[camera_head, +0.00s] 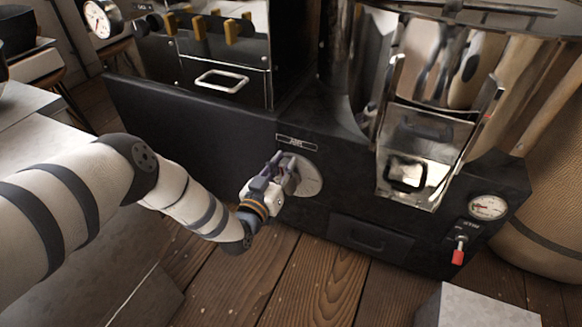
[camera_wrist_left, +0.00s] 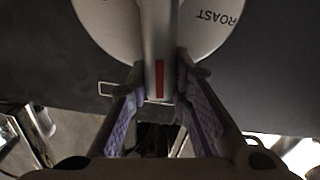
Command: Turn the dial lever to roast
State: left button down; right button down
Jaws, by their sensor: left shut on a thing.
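The dial (camera_head: 311,180) is a pale round disc on the front of the black roaster, under a small label plate. In the left wrist view the dial face (camera_wrist_left: 206,30) shows the word ROAST, upside down, to the right of the lever. The dial lever (camera_wrist_left: 158,45) is a grey bar with a red mark, and it stands between my left fingers. My left gripper (camera_head: 283,170) is at the dial and shut on the lever; it also shows in the left wrist view (camera_wrist_left: 160,85). In the head view the gripper hides much of the lever. My right gripper is not in view.
A chute with a metal tray (camera_head: 408,172) stands right of the dial. A gauge (camera_head: 487,207) and a red-tipped switch (camera_head: 458,252) are at the lower right. A grey box (camera_head: 475,308) is on the wooden floor. A pale counter (camera_head: 60,145) lies at left.

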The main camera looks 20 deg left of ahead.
pick_arm(q)
jog(key=shift+a+f+n+b, duration=0.25)
jog(key=shift+a+n, duration=0.3)
jog(key=shift+n, duration=0.4)
jog(key=shift+a+f+n+b, duration=0.15)
jog(key=shift+a+f+n, duration=0.15)
jog(key=shift+a+n, duration=0.45)
jog(key=shift+d+n, duration=0.2)
jog(key=shift+n, duration=0.1)
jog(key=c, duration=1.4)
grip_release()
jog(key=shift+c, duration=0.2)
jog(key=shift+s, duration=0.15)
jog(key=s, duration=1.1)
jog(key=shift+s+a, duration=0.25)
jog(key=shift+s, duration=0.15)
